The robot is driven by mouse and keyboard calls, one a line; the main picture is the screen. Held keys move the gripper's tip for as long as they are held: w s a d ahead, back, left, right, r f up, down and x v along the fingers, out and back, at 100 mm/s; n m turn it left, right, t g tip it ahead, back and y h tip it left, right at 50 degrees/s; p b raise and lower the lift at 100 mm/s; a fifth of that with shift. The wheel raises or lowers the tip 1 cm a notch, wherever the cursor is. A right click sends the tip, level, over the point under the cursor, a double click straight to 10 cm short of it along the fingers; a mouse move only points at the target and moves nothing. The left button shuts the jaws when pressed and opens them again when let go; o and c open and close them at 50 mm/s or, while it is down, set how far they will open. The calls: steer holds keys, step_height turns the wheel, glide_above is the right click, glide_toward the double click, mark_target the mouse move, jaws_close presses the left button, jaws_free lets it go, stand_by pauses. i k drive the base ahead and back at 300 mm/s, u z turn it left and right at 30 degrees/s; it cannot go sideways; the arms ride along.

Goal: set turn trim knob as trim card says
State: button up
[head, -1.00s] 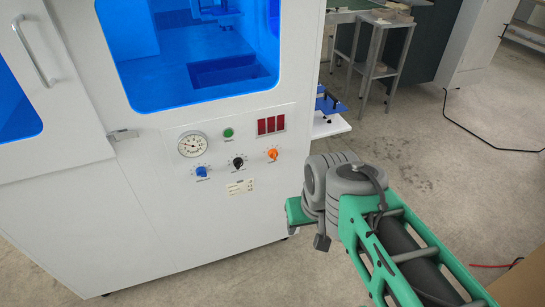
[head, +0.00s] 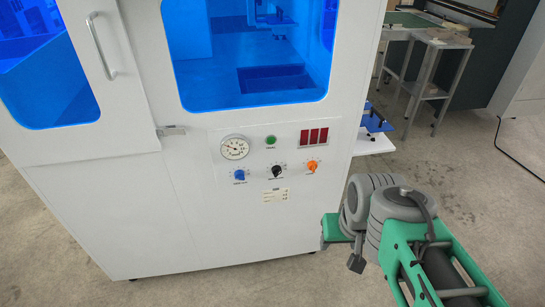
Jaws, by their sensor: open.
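The white machine's front panel carries three knobs in a row: a blue knob (head: 239,175), a black knob (head: 276,171) and an orange knob (head: 312,166). Their labels are too small to read, so I cannot tell which is the trim knob. A small printed card (head: 275,195) is fixed below the black knob; its text is unreadable. A round dial gauge (head: 235,148) sits above the blue knob. My arm's grey joint and green links are at the lower right, apart from the panel. No gripper fingers show.
A green button (head: 270,140) and a red display (head: 314,138) are above the knobs. A blue window (head: 250,92) and a door handle (head: 100,45) are higher up. A metal stand (head: 432,75) is behind at right. Floor (head: 225,290) before the machine is clear.

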mark_target(312, 165)
steer(key=k, duration=0.6)
steer(key=u, duration=0.2)
steer(key=i, duration=0.75)
steer(key=u, duration=0.95)
steer(key=i, duration=0.35)
steer(key=u, duration=0.2)
